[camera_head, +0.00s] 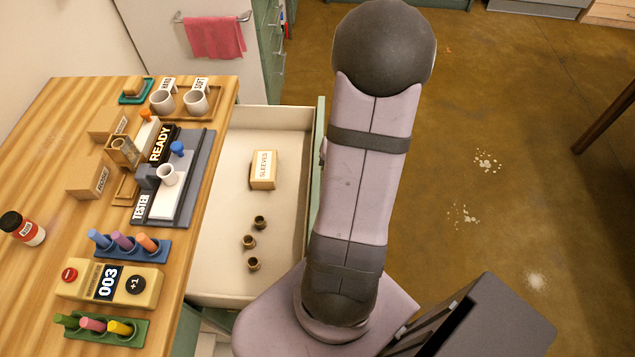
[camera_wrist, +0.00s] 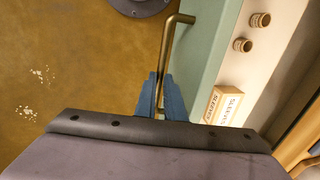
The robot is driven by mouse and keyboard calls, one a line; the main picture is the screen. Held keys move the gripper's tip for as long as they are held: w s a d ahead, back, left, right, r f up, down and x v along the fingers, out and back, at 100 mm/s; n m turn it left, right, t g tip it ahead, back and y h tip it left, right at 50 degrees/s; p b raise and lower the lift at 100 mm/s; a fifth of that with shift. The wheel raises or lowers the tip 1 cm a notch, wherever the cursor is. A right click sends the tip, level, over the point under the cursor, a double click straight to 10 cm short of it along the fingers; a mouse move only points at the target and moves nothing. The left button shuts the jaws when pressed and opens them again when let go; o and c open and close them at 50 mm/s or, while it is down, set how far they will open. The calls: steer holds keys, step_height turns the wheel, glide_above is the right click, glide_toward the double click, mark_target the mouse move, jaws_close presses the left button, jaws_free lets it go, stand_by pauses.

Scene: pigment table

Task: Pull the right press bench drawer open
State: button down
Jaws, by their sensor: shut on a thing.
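The right press bench drawer (camera_head: 225,200) stands pulled out from the bench, with its white inside showing. A box marked SLEEVES (camera_head: 263,170) and several small brass sleeves (camera_head: 249,242) lie in it. In the wrist view the drawer's green front (camera_wrist: 207,50) carries a brass bar handle (camera_wrist: 178,20). My gripper (camera_wrist: 160,92) is shut on this handle, with its blue fingers on either side of the bar. In the head view my arm hides the gripper, the handle and part of the drawer front.
A pink towel (camera_head: 215,37) hangs behind. The brown floor (camera_head: 500,130) right of my arm is mostly clear.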

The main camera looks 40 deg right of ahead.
steer(key=shift+s+d, duration=0.4)
steer(key=c, duration=1.8)
jaws_free()
steer(key=shift+c, duration=0.2)
step_height(320, 180, up, 7)
steer(key=s+d, duration=0.1)
steer(key=shift+r, duration=0.15)
